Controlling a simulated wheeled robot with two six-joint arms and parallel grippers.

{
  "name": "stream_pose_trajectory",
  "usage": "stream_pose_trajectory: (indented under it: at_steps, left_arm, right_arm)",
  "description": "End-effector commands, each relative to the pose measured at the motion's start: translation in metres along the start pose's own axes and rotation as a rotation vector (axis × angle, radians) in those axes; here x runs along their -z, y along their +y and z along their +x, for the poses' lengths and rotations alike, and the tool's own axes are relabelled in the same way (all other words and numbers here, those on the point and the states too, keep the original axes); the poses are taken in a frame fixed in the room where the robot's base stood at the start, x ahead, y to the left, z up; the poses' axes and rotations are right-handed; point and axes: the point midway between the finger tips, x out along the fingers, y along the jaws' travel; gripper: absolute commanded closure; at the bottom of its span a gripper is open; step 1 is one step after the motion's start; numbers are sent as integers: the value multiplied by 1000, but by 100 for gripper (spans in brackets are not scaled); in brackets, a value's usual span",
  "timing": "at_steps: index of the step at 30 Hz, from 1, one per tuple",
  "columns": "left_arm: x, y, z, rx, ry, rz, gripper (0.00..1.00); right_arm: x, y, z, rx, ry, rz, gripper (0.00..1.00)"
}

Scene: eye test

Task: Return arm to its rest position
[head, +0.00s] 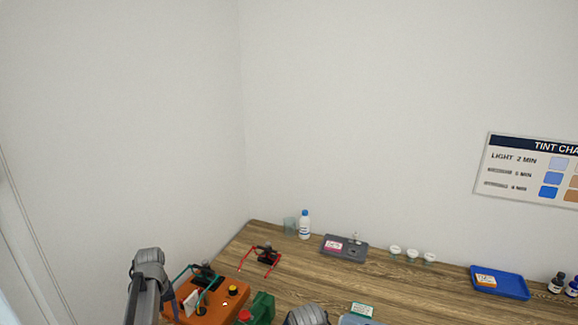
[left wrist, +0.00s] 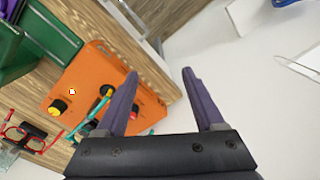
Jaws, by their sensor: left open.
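My left gripper (left wrist: 160,73) shows in the left wrist view with its two purple fingers spread apart and nothing between them. It is above the table edge, with one finger overlapping the orange box (left wrist: 90,75) in the picture and the other over pale floor. In the head view a grey part of my left arm (head: 147,280) rises at the lower left, beside the orange box (head: 222,302); its fingers cannot be made out there. My right gripper is not in view; a grey arm part shows at the bottom edge.
Teal-framed glasses (head: 205,275) are at the orange box. A green container (head: 262,305) stands right of the box. A bottle (head: 305,227), grey tray (head: 345,247), small cups and blue tray (head: 500,283) line the back.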

Motion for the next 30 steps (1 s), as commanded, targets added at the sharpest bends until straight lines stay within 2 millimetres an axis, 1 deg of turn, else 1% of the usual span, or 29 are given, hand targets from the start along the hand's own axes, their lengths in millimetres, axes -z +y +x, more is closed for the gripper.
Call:
stream_pose_trajectory:
  at_steps: [1,11,14,17,20,23,26,27,30]
  left_arm:
    - [0,0,0,0,0,0,30]
    - [-36,36,6,8,-1,110,30]
    - [-51,50,8,12,-1,155,30]
    - [-72,68,11,17,-2,217,30]
    - [-97,86,15,24,-2,289,30]
    - [-129,106,19,32,-2,379,30]
    - [-172,127,26,42,-2,497,30]
    - [-192,135,29,47,-2,550,30]
    - [-238,150,35,60,0,681,30]
  right_arm:
    - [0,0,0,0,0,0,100]
    - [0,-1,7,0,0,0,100]
    - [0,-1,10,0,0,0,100]
    - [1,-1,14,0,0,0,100]
    - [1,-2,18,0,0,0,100]
    - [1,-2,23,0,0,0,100]
    - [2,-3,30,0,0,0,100]
    - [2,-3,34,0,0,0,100]
    - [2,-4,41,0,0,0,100]
